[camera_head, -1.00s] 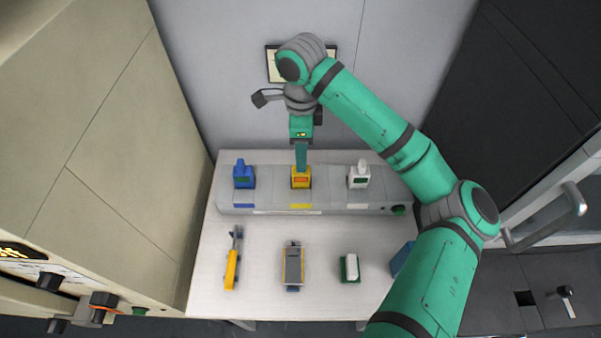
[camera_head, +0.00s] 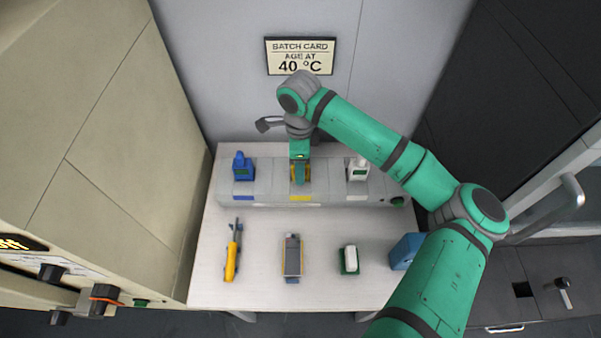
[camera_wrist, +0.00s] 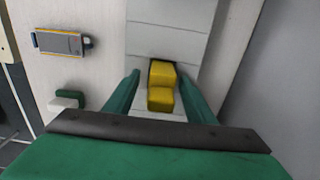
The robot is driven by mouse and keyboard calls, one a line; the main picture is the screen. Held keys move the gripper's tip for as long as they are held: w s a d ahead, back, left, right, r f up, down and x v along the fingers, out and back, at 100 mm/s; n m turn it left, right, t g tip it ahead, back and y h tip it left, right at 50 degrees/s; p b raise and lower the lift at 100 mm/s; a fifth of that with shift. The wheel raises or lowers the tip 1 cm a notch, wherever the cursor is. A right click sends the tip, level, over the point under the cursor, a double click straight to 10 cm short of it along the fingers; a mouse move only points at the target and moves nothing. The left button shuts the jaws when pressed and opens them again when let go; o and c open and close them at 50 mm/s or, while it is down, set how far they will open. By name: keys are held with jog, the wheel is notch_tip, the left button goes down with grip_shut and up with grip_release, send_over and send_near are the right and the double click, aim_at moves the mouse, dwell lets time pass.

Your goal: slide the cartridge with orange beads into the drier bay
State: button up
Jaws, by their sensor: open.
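A yellow cartridge (camera_head: 294,177) stands in the middle of the grey rack (camera_head: 265,196), above a yellow label; it also shows in the wrist view (camera_wrist: 160,86). My gripper (camera_head: 301,180) is over it, pointing down and open. In the wrist view my gripper's two green fingers (camera_wrist: 158,84) stand on either side of the yellow cartridge, with gaps showing. A blue cartridge (camera_head: 243,170) stands at the rack's left and a white cartridge (camera_head: 358,171) at its right. Beads cannot be made out now. I cannot tell which part is the drier bay.
On the white table (camera_head: 205,270) lie a yellow-handled tool (camera_head: 232,262), a grey device with yellow edges (camera_head: 292,256), a green-and-white item (camera_head: 349,260) and a blue box (camera_head: 405,250). A beige cabinet with knobs stands left. A batch card (camera_head: 299,57) reads "AGE AT 40 °C".

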jog(key=shift+d, duration=0.1)
grip_shut()
jog(key=shift+w, duration=0.1)
jog(key=shift+r, duration=0.1)
